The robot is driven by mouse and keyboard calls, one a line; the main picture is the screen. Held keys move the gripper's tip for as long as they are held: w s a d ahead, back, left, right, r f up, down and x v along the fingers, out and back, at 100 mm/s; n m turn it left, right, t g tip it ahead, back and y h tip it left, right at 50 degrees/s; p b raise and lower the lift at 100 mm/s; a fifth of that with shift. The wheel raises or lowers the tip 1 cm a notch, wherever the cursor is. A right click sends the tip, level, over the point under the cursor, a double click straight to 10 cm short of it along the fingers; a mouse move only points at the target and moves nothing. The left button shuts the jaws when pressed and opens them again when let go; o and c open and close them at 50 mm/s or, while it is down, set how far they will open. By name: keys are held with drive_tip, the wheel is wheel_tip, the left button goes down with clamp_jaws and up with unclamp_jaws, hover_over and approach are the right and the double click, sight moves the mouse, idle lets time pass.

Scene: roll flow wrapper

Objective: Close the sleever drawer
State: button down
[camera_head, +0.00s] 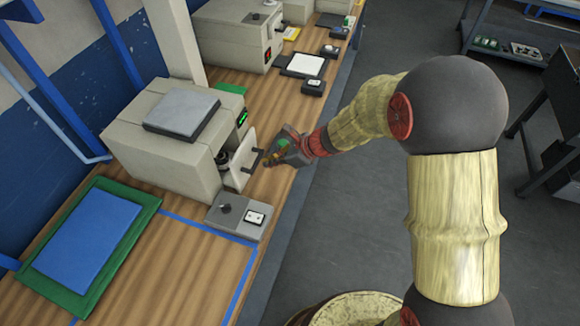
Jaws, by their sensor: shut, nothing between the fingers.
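The sleever (165,146) is a beige box-shaped machine with a grey plate on top and a small green display. Its drawer (237,171) stands pulled out at the front, with a dark handle on its front face and a dark round item partly visible inside. My gripper (266,162) is shut and empty, right at the drawer's front by the handle. I cannot tell whether it touches the handle. The gripper's far side is hidden.
A grey control box (238,216) with a knob sits just below the drawer. A blue pad on a green mat (140,236) lies at left. Another beige machine (236,40) stands behind. The grey floor (350,200) to the right of the bench is open.

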sight(258, 158)
drive_tip(key=a, duration=0.1)
drive_tip(key=w+a, duration=0.1)
drive_tip(key=a, duration=0.2)
drive_tip(key=shift+w+a, duration=0.2)
drive_tip(key=shift+w, duration=0.1)
drive_tip(key=shift+a+r, duration=0.1)
drive_tip(key=shift+r, duration=0.05)
drive_tip(key=shift+w+a+r, duration=0.1)
drive_tip(key=shift+r, duration=0.05)
